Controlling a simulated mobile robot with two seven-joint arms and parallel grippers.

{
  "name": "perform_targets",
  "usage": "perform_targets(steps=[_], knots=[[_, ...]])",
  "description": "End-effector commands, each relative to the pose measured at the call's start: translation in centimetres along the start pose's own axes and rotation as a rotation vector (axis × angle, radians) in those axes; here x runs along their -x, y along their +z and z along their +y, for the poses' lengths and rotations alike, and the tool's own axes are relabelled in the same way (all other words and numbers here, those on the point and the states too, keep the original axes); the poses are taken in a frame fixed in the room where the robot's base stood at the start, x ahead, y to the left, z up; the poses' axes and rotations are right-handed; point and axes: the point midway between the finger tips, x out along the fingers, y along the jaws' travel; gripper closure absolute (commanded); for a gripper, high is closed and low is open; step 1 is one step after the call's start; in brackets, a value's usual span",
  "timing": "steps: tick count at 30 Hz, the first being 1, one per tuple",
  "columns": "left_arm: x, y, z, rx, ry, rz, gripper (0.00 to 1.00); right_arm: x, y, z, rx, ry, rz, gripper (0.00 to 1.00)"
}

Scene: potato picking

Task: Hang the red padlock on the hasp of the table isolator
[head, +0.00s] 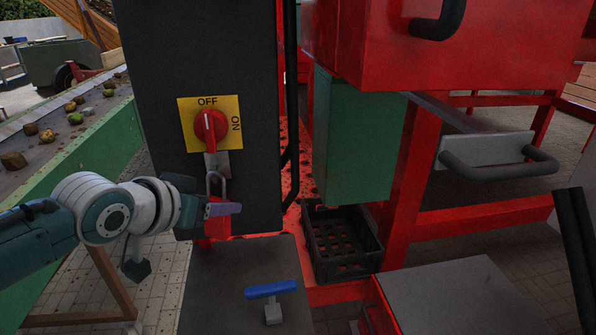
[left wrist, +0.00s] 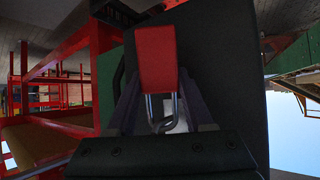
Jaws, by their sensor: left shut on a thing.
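The table isolator has a yellow plate (head: 230,135) and a red knob (head: 204,125) on the front of a dark cabinet. The knob's pointer is toward OFF. A grey metal hasp (head: 217,160) hangs below the knob. My left gripper (head: 222,209) is shut on the red padlock (head: 214,230), just below the hasp. The padlock's shackle (head: 216,183) points up and overlaps the hasp's lower end; I cannot tell whether it passes through. In the left wrist view the padlock's red body (left wrist: 156,57) and shackle (left wrist: 161,112) lie between the fingers. My right gripper is not in view.
A dark plate with a blue-handled lever (head: 270,289) lies below the cabinet. A black crate (head: 342,243) stands to its right, under a green box (head: 362,145). A conveyor with potatoes (head: 75,118) runs at the left. A black cable runs along the cabinet's right edge.

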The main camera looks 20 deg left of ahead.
Motion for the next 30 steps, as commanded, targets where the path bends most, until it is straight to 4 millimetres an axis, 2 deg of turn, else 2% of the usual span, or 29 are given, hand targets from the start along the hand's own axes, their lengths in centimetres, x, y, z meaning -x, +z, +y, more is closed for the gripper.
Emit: perform_targets(steps=[11, 12, 21, 30], knots=[[0.01, -0.03, -0.01, 0.000, 0.000, 0.001, 1.00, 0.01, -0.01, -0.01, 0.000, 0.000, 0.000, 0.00], [0.01, -0.03, -0.01, 0.000, 0.000, 0.001, 0.45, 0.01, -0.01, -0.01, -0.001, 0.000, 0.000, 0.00], [0.01, -0.01, 0.00, 0.000, 0.000, 0.000, 0.13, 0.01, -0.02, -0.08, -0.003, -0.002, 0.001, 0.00], [0.32, 0.03, 0.00, -0.001, 0.000, -0.002, 0.13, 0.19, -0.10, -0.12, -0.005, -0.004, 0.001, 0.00]])
